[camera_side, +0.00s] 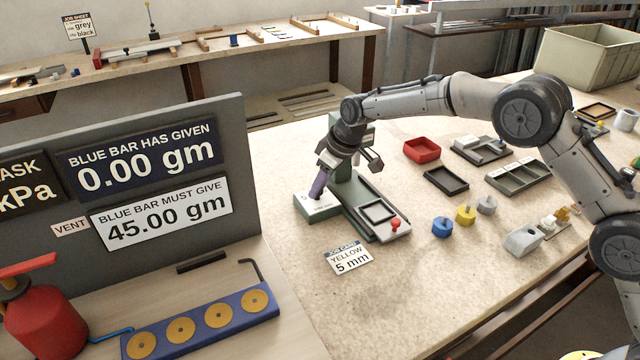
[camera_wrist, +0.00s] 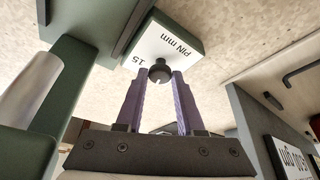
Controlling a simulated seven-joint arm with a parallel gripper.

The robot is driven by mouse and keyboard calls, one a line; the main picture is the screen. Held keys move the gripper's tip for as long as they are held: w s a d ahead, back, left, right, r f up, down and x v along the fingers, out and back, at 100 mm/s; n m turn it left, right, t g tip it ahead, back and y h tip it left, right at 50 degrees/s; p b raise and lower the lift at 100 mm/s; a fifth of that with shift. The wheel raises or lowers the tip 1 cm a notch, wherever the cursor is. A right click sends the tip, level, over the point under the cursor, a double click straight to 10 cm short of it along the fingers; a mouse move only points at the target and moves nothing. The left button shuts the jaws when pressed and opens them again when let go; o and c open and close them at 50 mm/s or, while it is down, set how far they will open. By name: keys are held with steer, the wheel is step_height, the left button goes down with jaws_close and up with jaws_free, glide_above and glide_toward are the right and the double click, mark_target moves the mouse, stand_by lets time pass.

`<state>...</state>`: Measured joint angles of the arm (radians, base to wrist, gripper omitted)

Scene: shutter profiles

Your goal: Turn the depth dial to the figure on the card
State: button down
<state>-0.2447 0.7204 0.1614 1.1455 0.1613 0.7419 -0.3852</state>
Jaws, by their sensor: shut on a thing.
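The job card (camera_side: 349,259) lies on the bench and reads "YELLOW 5 mm". The green machine (camera_side: 365,205) stands behind it, with a white scale plate (camera_side: 326,207) on its left block. In the wrist view the scale plate (camera_wrist: 172,42) reads "PIN mm", and the figure 15 shows. The depth dial (camera_wrist: 160,71) is a small dark round knob with a pale mark. My gripper (camera_wrist: 160,80) has its purple fingers closed on either side of the knob. In the side view my gripper (camera_side: 318,190) points down at the plate and hides the dial.
A red tray (camera_side: 421,150), a dark tray (camera_side: 446,180) and blue, yellow and grey knobbed pieces (camera_side: 465,214) stand to the right. A grey panel (camera_side: 130,180) with readouts stands to the left. The bench in front of the card is clear.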

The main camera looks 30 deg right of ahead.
stand_by(0.3)
steer(key=c, duration=0.5)
jaws_free()
steer(key=shift+c, duration=0.2)
steer(key=shift+r, duration=0.1)
steer(key=v, duration=1.3)
steer(key=shift+s+d+r, duration=0.2)
steer(key=shift+r, duration=0.05)
